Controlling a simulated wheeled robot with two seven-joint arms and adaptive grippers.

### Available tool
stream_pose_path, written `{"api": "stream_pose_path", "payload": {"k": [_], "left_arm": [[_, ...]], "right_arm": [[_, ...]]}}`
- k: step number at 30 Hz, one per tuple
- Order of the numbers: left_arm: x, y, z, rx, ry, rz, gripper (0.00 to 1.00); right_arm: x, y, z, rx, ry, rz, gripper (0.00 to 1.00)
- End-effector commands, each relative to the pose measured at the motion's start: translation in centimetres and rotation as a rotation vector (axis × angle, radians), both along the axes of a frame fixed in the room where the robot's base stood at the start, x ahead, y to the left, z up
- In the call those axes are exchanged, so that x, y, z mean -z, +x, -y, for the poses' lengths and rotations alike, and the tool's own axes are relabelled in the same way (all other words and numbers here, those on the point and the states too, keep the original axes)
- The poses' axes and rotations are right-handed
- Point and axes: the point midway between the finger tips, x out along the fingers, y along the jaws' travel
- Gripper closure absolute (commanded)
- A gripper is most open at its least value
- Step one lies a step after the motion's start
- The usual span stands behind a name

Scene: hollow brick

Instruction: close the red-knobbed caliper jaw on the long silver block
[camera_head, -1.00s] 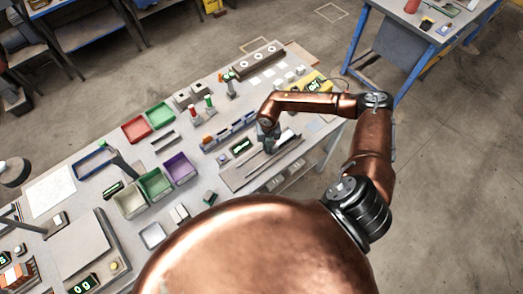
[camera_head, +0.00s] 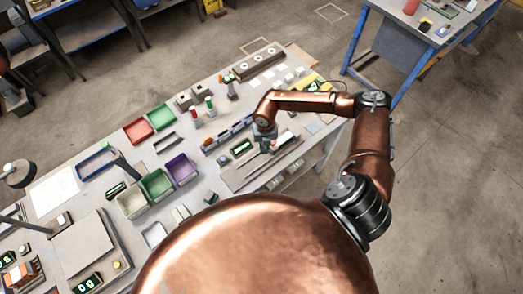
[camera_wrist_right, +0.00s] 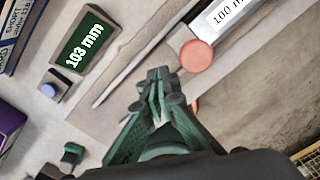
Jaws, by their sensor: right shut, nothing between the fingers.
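In the right wrist view the red knob (camera_wrist_right: 197,56) of the caliper jaw sits at the near end of the long silver block (camera_wrist_right: 185,38), whose white label reads "100 m" before the frame cuts it off. I cannot tell whether jaw and block touch. The green display (camera_wrist_right: 84,46) reads 103 mm. My right gripper (camera_wrist_right: 157,82) is shut and empty, its tips left of and below the knob, apart from it in the picture. In the head view my right gripper (camera_head: 266,143) is over the caliper's grey plate (camera_head: 240,182). My left gripper is not in view.
A small box with a blue button (camera_wrist_right: 50,88) sits beside the display. In the head view, purple (camera_head: 181,168), green (camera_head: 157,184) and red (camera_head: 136,130) bins stand left of the caliper.

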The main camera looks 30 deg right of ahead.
Motion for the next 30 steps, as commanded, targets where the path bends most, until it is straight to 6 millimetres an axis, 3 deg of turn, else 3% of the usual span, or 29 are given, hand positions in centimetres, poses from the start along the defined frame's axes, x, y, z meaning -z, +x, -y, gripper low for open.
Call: {"api": "stream_pose_path", "payload": {"k": [18,30], "left_arm": [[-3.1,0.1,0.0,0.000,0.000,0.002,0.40],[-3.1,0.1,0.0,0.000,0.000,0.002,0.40]], "right_arm": [[-4.8,0.0,-0.1,0.000,0.002,0.001,1.00],[-4.9,0.0,-0.1,0.000,0.001,0.000,1.00]]}}
